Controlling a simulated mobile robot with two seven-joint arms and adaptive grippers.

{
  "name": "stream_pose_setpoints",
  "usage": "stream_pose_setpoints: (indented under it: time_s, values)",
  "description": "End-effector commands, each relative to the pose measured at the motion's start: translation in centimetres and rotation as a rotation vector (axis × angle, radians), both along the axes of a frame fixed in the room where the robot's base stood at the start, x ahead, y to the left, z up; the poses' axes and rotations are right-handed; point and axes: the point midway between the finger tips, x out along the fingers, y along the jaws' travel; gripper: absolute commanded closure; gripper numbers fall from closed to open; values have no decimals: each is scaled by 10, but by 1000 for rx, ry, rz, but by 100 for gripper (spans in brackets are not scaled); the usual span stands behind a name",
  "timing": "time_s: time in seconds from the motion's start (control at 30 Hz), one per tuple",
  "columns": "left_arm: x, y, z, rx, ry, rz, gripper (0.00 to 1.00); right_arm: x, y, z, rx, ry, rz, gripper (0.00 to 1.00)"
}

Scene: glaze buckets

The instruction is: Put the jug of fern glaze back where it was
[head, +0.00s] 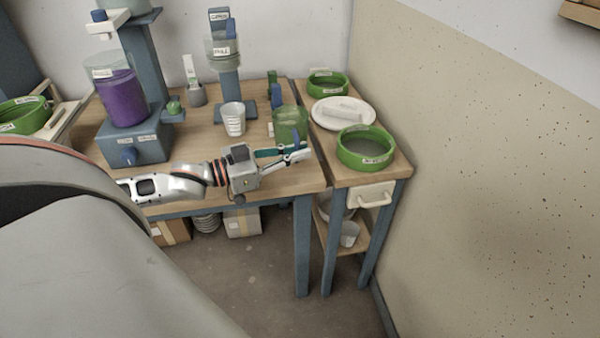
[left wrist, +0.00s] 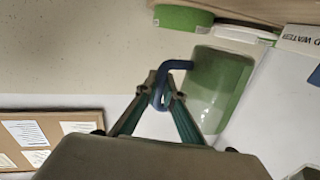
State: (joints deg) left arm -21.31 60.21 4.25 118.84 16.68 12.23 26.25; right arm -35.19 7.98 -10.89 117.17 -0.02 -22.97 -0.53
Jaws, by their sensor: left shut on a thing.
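The jug of fern glaze (head: 290,122) is a see-through vessel with green contents, at the right end of the workbench in the head view. In the left wrist view the jug (left wrist: 220,82) shows its blue handle (left wrist: 178,65). My left gripper (head: 297,149) reaches in on the near side of the jug, its fingers shut on that handle. The fingertips (left wrist: 164,98) meet around the handle in the left wrist view. The jug looks roughly upright in the head view; I cannot tell whether its base touches the bench. My right gripper is not in view.
A side table (head: 352,178) at the right holds two green-rimmed tubs (head: 365,150) and a white plate (head: 343,112). A clear measuring cup (head: 232,120) stands left of the jug. A mixer with a purple-filled vessel (head: 122,98) stands at the left. A wall closes off the right.

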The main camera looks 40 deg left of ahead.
Motion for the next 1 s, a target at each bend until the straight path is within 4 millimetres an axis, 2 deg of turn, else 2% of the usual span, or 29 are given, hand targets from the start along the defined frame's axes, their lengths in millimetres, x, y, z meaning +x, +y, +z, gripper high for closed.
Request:
stream_pose_setpoints:
  time_s: [0.17,0.37,0.5,0.87,0.9,0.97,1.0]
  values:
    - [0,0,-7,-1,-3,0,100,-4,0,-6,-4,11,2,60]
    - [0,0,-41,-1,2,0,100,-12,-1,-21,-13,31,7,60]
    - [0,0,-58,-1,0,0,100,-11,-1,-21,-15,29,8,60]
    - [0,0,-58,0,-4,-1,100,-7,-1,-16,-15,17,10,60]
    - [0,0,-60,0,-1,0,89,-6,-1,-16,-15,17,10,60]
    - [0,0,-60,0,-2,0,75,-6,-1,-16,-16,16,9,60]
    - [0,0,-60,0,-2,0,75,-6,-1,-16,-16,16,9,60]
